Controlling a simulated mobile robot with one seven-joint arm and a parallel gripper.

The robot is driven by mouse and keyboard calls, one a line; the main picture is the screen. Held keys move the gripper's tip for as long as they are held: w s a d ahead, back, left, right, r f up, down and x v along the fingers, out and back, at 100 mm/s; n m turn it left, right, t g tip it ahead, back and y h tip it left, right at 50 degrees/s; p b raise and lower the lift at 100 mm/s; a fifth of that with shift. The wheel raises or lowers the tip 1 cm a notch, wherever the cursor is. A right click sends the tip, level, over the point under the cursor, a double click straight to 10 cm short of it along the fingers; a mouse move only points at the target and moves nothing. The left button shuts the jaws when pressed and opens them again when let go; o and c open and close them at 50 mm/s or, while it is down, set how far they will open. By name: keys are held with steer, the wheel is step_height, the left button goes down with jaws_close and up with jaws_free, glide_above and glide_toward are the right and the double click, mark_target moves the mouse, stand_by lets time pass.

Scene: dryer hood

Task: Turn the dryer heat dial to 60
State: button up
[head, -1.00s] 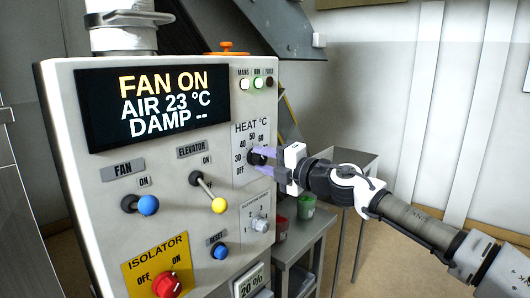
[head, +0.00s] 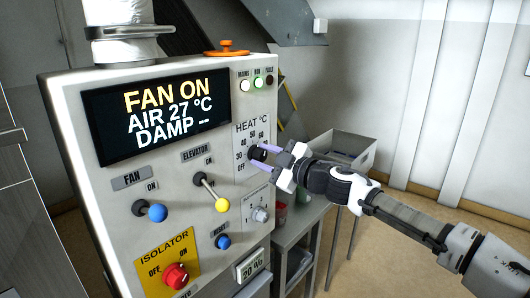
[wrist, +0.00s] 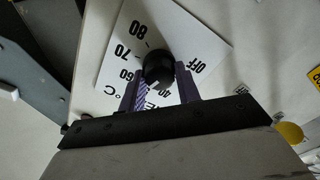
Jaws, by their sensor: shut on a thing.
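The heat dial (head: 257,153) is a black round knob on a white scale plate (head: 240,132) at the panel's right side. My gripper (head: 266,157) has its two purple fingers on either side of the knob and is shut on it. In the wrist view the dial (wrist: 158,66) sits between the fingers (wrist: 160,88); the scale around it shows OFF, 40, 60, 70 and 80. I cannot tell which number its pointer meets. The display (head: 155,120) reads FAN ON, AIR 27 °C, DAMP --.
The fan lever (head: 155,212), elevator lever (head: 222,204), blue reset button (head: 222,242), elevator speed knob (head: 261,214) and red isolator switch (head: 176,276) stick out of the panel near the dial. A grey table (head: 305,222) stands behind to the right. The floor on the right is clear.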

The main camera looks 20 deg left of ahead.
steer(key=shift+m, duration=2.3)
steer(key=o, duration=1)
steer(key=shift+c, duration=0.2)
steer(key=b+v, duration=0.4)
steer(key=v, duration=0.9)
steer(key=shift+d, duration=0.4)
steer(key=shift+s, duration=0.1)
